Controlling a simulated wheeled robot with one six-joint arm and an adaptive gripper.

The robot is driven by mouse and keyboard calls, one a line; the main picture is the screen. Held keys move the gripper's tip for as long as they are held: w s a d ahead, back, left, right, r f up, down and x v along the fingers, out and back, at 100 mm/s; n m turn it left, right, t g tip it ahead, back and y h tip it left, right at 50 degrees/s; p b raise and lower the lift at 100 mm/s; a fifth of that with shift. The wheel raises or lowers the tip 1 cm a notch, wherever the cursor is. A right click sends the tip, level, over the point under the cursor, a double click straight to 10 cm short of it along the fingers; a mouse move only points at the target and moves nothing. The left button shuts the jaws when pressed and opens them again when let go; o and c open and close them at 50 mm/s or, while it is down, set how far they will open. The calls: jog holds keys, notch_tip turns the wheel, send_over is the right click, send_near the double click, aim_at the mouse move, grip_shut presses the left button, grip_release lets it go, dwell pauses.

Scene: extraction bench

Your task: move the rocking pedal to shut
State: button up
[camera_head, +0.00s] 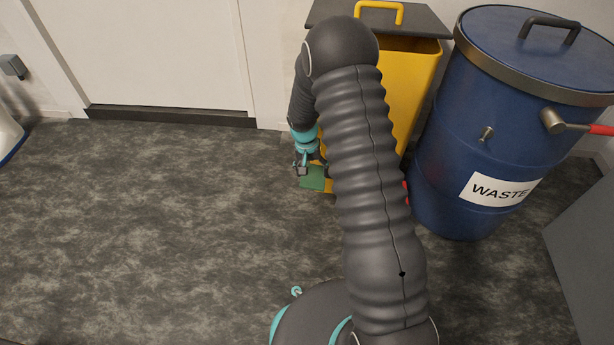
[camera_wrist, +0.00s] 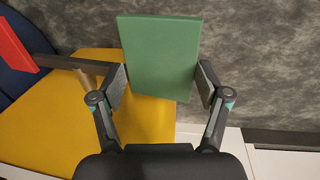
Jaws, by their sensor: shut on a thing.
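The rocking pedal shows a green plate (camera_wrist: 158,55) at one end and a red plate (camera_wrist: 14,48) at the other, joined by a grey bar in the wrist view. In the head view the green plate (camera_head: 313,178) is low at the front of the yellow bin (camera_head: 412,85), and a bit of red shows right of my arm. My gripper (camera_wrist: 161,82) is shut on the green plate, one finger at each side edge. In the head view my gripper (camera_head: 303,168) is at the plate's upper left. My arm hides most of the pedal there.
The bin's dark lid (camera_head: 425,22) has a yellow handle, with a dark gap under its front edge. A blue waste drum (camera_head: 450,150) with a red-gripped lever (camera_head: 575,126) stands close on the right. A grey block is at the lower right. The floor to the left is clear.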

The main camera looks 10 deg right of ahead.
jog(key=shift+o, duration=1.3)
jog(key=shift+s+d+f, duration=0.2)
jog(key=shift+d, duration=0.2)
jog(key=shift+s+d+f, duration=0.15)
jog(key=shift+s+d, duration=0.05)
jog(key=shift+d, duration=0.15)
jog(key=o, duration=1.4)
jog(key=shift+d, duration=0.1)
jog(key=shift+w+a+r, duration=0.1)
jog(key=shift+a+r, duration=0.1)
jog(key=r, duration=0.4)
jog(key=a+r, duration=0.1)
jog(key=r, duration=0.6)
jog(key=shift+w+a+r, duration=0.3)
jog(key=shift+w+r, duration=0.05)
